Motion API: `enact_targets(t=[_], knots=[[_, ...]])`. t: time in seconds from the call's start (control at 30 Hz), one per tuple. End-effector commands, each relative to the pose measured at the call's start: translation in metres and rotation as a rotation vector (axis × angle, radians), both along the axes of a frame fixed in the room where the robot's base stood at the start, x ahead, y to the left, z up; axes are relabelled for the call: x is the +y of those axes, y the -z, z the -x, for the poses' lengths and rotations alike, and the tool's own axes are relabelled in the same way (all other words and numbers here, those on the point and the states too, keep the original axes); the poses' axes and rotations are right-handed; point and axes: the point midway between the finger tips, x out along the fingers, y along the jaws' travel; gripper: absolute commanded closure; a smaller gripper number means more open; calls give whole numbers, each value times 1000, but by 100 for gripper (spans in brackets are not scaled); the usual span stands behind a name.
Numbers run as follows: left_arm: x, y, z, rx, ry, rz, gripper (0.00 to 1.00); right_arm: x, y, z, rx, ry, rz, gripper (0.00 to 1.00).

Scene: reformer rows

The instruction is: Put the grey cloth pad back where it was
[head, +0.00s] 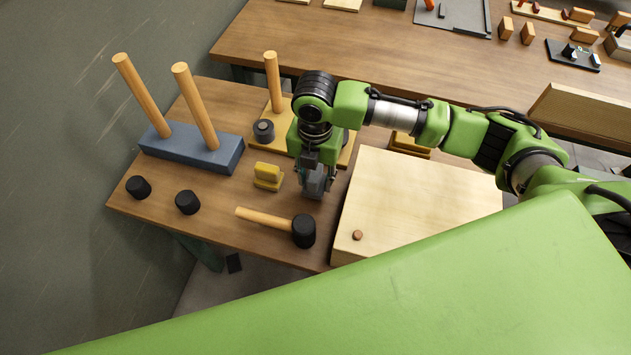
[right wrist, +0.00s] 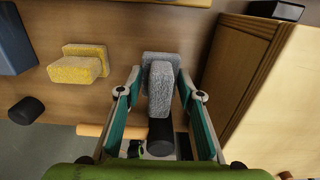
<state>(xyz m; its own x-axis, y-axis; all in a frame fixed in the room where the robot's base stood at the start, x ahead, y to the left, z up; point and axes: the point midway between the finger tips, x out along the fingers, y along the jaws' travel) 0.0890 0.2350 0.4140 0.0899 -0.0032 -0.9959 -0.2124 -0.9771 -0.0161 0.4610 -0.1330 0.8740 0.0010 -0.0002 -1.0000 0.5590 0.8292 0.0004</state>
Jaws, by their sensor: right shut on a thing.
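The grey cloth pad (right wrist: 160,88) is between the fingertips of my right gripper (right wrist: 159,95) in the right wrist view. It is a fuzzy grey block with a wider piece at its far end. In the head view the pad (head: 313,180) shows partly, below my right gripper (head: 318,172), which points down over the wooden table. I cannot tell whether the pad touches the table top. A similar yellow pad (head: 267,175) stands on the table just left of the gripper. My left gripper is not in view.
A black-headed mallet (head: 303,231) lies just in front of the gripper. A pale wooden box (head: 420,200) stands close on the right. A blue block with two pegs (head: 190,150), a yellow base with one peg (head: 273,85) and black cylinders (head: 187,202) are to the left.

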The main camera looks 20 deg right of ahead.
Motion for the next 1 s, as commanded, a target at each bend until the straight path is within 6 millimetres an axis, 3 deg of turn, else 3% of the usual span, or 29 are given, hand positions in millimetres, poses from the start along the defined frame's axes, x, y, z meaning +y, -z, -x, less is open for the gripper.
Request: enact_targets(t=[0.23,0.6,0.63,0.7,1.0], knots=[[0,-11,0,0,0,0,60,-1,29,-1,2,1,1,86],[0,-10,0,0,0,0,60,-1,35,-1,1,1,1,86],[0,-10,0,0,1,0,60,-1,35,-1,1,1,1,63],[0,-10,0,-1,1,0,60,-1,35,-1,0,1,0,49],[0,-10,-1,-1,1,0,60,-1,34,-1,0,1,0,49]])
